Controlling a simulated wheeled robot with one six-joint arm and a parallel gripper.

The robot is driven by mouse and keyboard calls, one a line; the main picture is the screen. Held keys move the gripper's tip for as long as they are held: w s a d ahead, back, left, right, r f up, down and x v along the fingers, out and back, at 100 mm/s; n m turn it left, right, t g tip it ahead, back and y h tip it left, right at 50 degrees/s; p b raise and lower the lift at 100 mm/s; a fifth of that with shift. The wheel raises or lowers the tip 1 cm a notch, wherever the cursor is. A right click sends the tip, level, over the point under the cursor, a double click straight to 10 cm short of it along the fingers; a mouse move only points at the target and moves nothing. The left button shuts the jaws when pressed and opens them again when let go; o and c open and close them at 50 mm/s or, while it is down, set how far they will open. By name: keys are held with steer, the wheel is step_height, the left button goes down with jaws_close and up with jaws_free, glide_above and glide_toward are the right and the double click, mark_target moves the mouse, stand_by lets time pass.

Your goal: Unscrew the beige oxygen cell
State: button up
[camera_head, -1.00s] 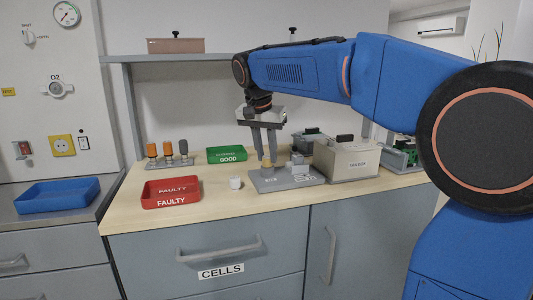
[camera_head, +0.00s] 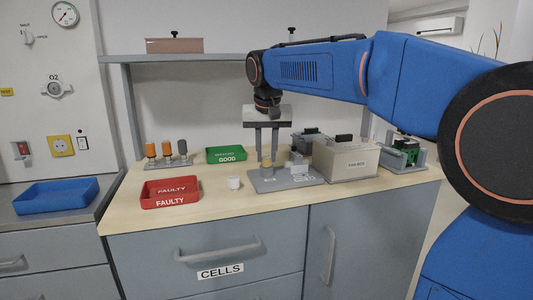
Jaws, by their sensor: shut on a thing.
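The beige oxygen cell (camera_head: 267,168) stands upright on a grey base plate (camera_head: 285,182) on the wooden counter. My gripper (camera_head: 267,158) comes down vertically over it, with its two grey fingers on either side of the cell's top, shut on the cell. The cell's lower part shows below the fingertips. Its thread is hidden.
Grey fittings (camera_head: 298,164) and a beige box (camera_head: 346,160) stand close on the right. A white cup (camera_head: 234,182), a red FAULTY tray (camera_head: 171,192), a green GOOD tray (camera_head: 226,155) and a rack (camera_head: 167,163) with orange and grey cells lie left. A shelf (camera_head: 215,56) spans behind.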

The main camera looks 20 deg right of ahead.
steer(key=n+y, duration=0.1)
steer(key=n, duration=0.5)
steer(key=shift+d+y, duration=0.15)
steer(key=shift+y, duration=0.25)
steer(key=o, duration=0.8)
steer(key=shift+o, duration=0.2)
steer(key=m, duration=0.2)
steer(key=m+h, duration=0.1)
steer(key=m, duration=0.2)
steer(key=shift+a+h, duration=0.2)
steer(key=shift+h, duration=0.1)
steer(key=shift+m+h, duration=0.5)
steer(key=shift+m, duration=1.5)
